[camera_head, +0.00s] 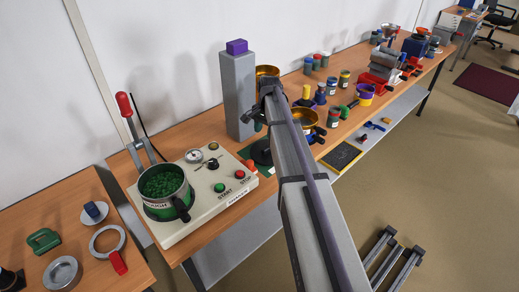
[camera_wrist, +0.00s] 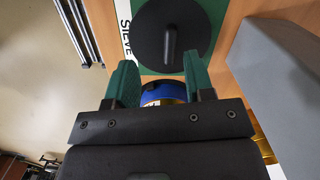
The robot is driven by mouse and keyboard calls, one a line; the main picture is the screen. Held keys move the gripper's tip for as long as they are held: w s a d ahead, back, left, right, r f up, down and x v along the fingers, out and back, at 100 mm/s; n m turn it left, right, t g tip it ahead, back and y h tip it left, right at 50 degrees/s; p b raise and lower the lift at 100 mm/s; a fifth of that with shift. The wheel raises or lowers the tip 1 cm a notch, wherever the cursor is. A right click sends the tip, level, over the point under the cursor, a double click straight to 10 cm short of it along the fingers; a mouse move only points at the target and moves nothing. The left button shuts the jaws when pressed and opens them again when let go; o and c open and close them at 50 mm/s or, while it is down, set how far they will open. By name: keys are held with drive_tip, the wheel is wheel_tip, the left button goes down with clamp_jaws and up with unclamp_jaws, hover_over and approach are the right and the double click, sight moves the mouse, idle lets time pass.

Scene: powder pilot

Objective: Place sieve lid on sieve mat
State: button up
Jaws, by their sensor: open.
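The sieve lid, a black disc with a bar handle, lies on the green sieve mat in the wrist view: lid (camera_wrist: 150,45), mat (camera_wrist: 207,62). A white strip lettered "SIEVE" runs along the mat's edge. In the head view the lid (camera_head: 261,151) and a corner of the mat (camera_head: 244,153) show left of my arm, which hides the rest. My gripper (camera_wrist: 161,82) is open, its green fingers apart and clear of the lid handle. A blue and gold round thing (camera_wrist: 158,92) shows between and below the fingers, partly hidden; I cannot see contact.
A tall grey block (camera_head: 237,95) with a purple top stands near my gripper. A cream control box (camera_head: 208,192) carries a pot of green granules. A gold-rimmed pan (camera_head: 304,121) and several small jars stand beyond my arm. Floor lies right of the bench.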

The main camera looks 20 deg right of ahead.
drive_tip(key=s+a+n, duration=0.6)
drive_tip(key=s+a, duration=0.3)
drive_tip(key=s, duration=0.3)
drive_tip(key=s+a+n+h, duration=0.1)
drive_tip(key=s+a+n, duration=0.5)
drive_tip(key=s+a, duration=0.3)
drive_tip(key=s, duration=0.4)
